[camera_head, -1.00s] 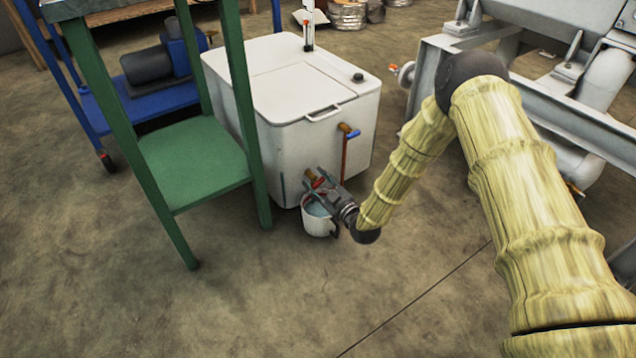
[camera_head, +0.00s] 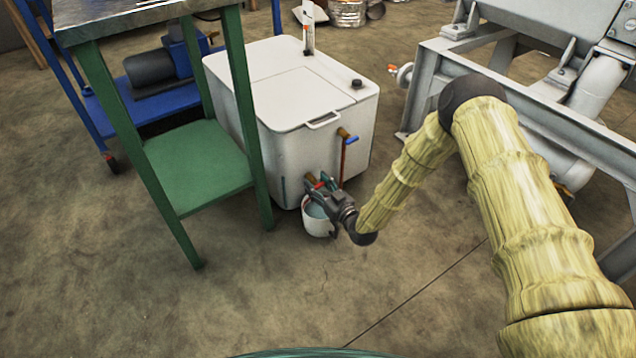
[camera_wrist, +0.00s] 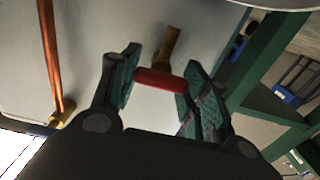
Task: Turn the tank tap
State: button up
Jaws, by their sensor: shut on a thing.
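The white tank (camera_head: 295,95) stands on the floor left of my arm. Its tap is low on the front wall, with a brass body (camera_wrist: 168,45) and a red handle (camera_wrist: 160,83) in the wrist view. My gripper (camera_wrist: 158,88) has its two green-padded fingers on either side of the red handle, which spans the gap between them. In the head view my gripper (camera_head: 322,185) is at the tap, above a white bucket (camera_head: 315,222) holding pale liquid. The gripper partly hides the tap there.
A second brass fitting with a blue end (camera_head: 347,135) and a copper pipe (camera_head: 343,165) is just right of the tap. A green table (camera_head: 200,165) stands close on the left. Grey machinery (camera_head: 425,95) stands at the right. The front floor is clear.

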dwell(0.5)
jog(key=o, duration=1)
jog(key=v, duration=1.2)
